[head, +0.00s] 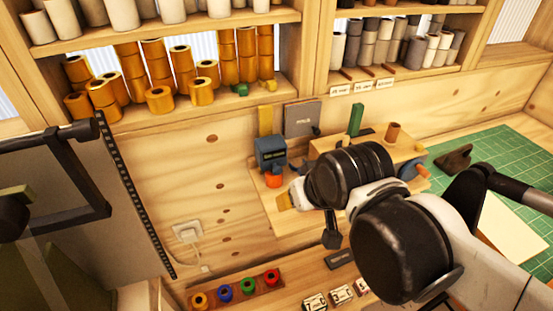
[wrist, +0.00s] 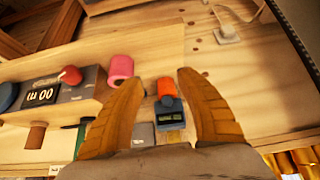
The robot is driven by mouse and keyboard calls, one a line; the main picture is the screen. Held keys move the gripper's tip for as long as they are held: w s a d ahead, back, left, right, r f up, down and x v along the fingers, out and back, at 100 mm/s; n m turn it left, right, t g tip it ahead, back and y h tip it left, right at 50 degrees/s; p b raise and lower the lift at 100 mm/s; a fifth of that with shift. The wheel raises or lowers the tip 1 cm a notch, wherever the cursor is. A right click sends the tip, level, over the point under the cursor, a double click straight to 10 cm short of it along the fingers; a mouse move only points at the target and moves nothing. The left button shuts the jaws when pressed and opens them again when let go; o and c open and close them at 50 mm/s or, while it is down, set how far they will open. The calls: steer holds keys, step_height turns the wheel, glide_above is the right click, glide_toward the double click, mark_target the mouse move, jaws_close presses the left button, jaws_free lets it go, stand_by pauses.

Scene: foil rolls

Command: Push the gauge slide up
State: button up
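The gauge is on the wooden back panel: a blue block (head: 271,153) with a small dark display, a yellow strip (head: 265,120) above it and an orange round piece (head: 273,181) below it. I cannot tell for sure which part is the slide. In the wrist view, turned over, the blue block (wrist: 170,110) and orange piece (wrist: 166,87) show between my fingers. My gripper (wrist: 160,78) is open, its two orange-brown fingers wide apart with nothing held. In the head view my gripper (head: 285,201) is just below and right of the orange piece; most of it is hidden by my wrist.
A dark grey book-like plate (head: 302,118) is right of the gauge. A wooden block with a green piece (head: 356,119) stands further right. Shelves of orange rolls (head: 160,99) are above. A wall socket (head: 187,232) and several coloured spools (head: 247,285) are below left. The panel left of the gauge is bare.

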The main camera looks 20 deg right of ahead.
steer(key=g+p, duration=0.2)
steer(key=p, duration=0.9)
glide_toward(278, 168)
steer(key=s, duration=0.1)
steer(key=p, duration=0.2)
steer(key=b+x, duration=0.1)
steer(key=x, duration=0.2)
steer(key=b+x, duration=0.1)
steer(key=x, duration=0.3)
steer(key=b+x, duration=0.1)
steer(key=x, duration=0.2)
steer(key=shift+w+f+b, duration=0.15)
steer(key=shift+w+b, duration=0.15)
steer(key=shift+w, duration=0.15)
jaws_close()
